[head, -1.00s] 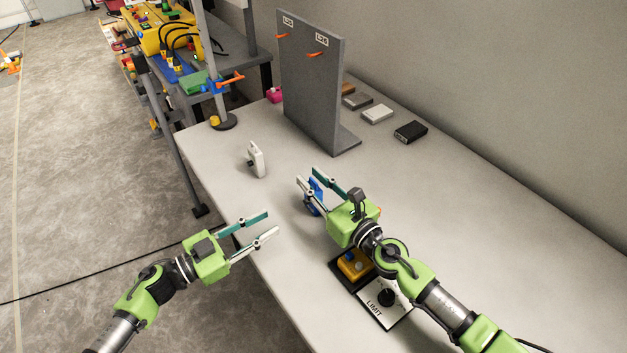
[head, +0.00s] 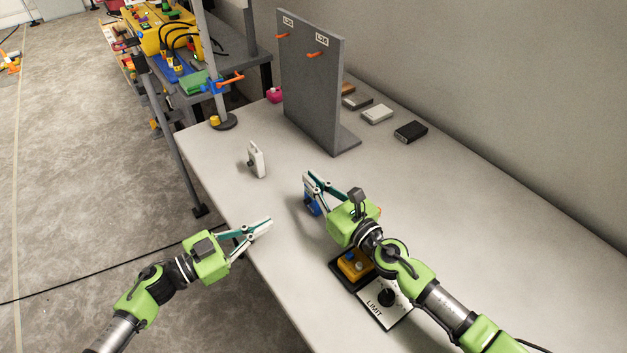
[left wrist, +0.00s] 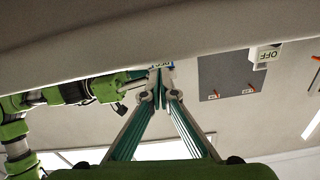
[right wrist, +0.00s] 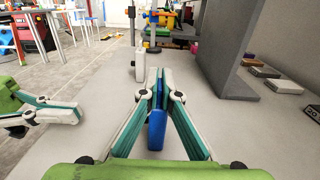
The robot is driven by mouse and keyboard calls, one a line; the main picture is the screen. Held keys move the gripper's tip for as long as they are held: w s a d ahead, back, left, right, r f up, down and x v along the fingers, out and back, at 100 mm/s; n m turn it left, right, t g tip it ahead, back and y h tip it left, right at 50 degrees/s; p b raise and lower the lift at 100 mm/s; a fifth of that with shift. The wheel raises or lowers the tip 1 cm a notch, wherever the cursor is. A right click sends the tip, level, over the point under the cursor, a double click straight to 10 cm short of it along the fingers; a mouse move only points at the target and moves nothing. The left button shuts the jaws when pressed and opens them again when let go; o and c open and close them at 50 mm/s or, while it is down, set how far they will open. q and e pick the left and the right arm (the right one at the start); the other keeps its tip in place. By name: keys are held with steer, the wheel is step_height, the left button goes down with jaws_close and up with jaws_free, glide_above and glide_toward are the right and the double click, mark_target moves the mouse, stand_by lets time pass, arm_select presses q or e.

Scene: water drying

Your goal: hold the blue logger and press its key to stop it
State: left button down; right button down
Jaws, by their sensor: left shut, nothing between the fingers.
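The blue logger (head: 312,205) stands upright on the table, partly hidden by my right gripper (head: 308,180). In the right wrist view the fingers (right wrist: 163,75) are closed on the blue logger (right wrist: 157,130), with a blue strip showing between them. Its key cannot be made out. My left gripper (head: 268,222) is shut and empty over the table's near left edge, apart from the logger and to its lower left. In the left wrist view its closed fingertips (left wrist: 157,72) point toward a small piece of blue, mostly hidden.
A white device (head: 257,160) stands upright behind, left of the logger. A grey panel (head: 312,85) with orange hooks stands farther back. Several flat boxes lie right of it, including a black one (head: 411,131). A yellow button box (head: 354,264) and LIMIT dial box (head: 385,302) sit below my right arm.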

stand_by(0.8)
